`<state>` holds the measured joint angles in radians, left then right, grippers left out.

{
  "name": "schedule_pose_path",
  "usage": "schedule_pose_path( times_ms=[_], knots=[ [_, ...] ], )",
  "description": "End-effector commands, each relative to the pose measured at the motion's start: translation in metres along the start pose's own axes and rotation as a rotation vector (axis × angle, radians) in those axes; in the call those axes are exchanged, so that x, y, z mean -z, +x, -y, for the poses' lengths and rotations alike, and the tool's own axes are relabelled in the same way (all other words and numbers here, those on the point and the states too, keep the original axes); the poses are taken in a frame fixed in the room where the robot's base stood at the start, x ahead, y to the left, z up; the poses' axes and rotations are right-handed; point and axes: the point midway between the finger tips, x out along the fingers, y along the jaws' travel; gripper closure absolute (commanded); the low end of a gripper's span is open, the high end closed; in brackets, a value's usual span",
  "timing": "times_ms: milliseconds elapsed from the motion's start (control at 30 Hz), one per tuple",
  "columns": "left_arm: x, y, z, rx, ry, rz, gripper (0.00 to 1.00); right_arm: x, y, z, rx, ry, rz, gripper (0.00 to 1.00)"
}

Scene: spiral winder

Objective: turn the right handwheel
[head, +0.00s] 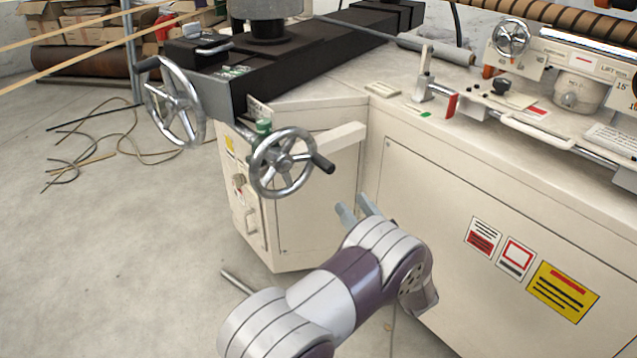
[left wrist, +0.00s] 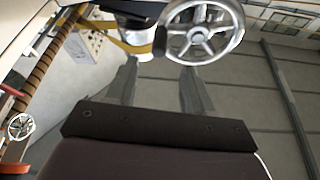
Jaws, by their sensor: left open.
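The right handwheel (head: 283,163) is a spoked silver wheel with a black handle (head: 323,163), mounted at the front of the machine. My left gripper (head: 357,207) is below and to the right of it in the head view, open, empty and apart from it. In the left wrist view, the two fingers of my left gripper (left wrist: 158,68) stand apart. A large spoked handwheel (left wrist: 201,29) shows beyond them at the top; I cannot tell for certain which one. My right gripper is not in view.
The left handwheel (head: 174,105), larger, stands to the left. A beige cabinet (head: 450,190) with warning labels is to the right of my arm. A small handwheel (head: 510,37) sits at the back right. Cables (head: 85,150) lie on the floor; the floor at the left is mostly clear.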

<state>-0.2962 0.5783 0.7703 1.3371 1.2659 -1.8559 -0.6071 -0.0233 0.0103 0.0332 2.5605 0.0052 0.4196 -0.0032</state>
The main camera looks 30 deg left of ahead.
Motion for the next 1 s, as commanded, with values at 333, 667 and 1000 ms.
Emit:
schedule_pose_path(
  times_ms=[333, 667, 1000],
  knots=[
    [-0.001, 0.083, 0.001, 0.006, -0.005, -0.001, 0.48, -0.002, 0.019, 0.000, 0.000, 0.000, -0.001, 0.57],
    [0.002, 0.121, 0.000, 0.000, -0.004, -0.001, 0.48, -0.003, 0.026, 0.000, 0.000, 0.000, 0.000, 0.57],
    [0.003, 0.121, 0.000, 0.000, -0.004, -0.001, 0.90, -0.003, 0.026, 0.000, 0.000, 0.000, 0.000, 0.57]
  ],
)
